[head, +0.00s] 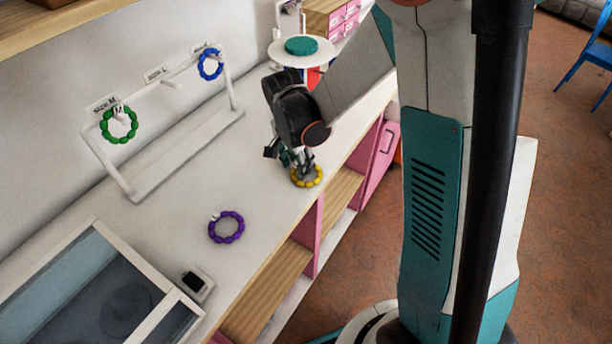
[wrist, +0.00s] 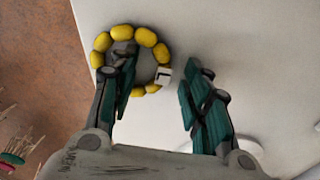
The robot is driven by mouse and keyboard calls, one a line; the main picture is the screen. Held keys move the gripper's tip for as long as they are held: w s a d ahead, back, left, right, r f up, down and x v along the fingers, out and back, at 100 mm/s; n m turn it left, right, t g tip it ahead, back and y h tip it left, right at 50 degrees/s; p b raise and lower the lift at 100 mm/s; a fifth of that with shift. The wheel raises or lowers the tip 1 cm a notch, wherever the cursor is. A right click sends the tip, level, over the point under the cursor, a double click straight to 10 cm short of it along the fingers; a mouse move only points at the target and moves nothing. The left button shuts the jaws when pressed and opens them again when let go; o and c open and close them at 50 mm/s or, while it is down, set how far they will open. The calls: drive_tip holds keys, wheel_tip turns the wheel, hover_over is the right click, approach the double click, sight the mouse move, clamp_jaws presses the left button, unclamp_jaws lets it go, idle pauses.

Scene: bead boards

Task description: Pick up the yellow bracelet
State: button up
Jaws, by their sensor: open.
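The yellow bracelet (head: 306,176) lies on the white counter near its front edge, below my gripper (head: 298,160). In the wrist view the yellow bracelet (wrist: 147,36) shows as a ring of beads with a small white tag marked L. My gripper (wrist: 158,92) is open there. Its left finger overlaps the inside of the ring and its right finger is outside, with the tag side of the ring between them. I cannot tell how far the fingertips are above the counter.
A purple bracelet (head: 226,227) lies on the counter. A white rack (head: 185,150) holds a green bracelet (head: 119,124) and a blue bracelet (head: 210,64). A round stand (head: 301,50) is behind my gripper.

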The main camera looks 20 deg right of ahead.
drive_tip(key=shift+r, duration=0.1)
clamp_jaws()
wheel_tip(320, 180, up, 20)
drive_tip(key=p, duration=0.6)
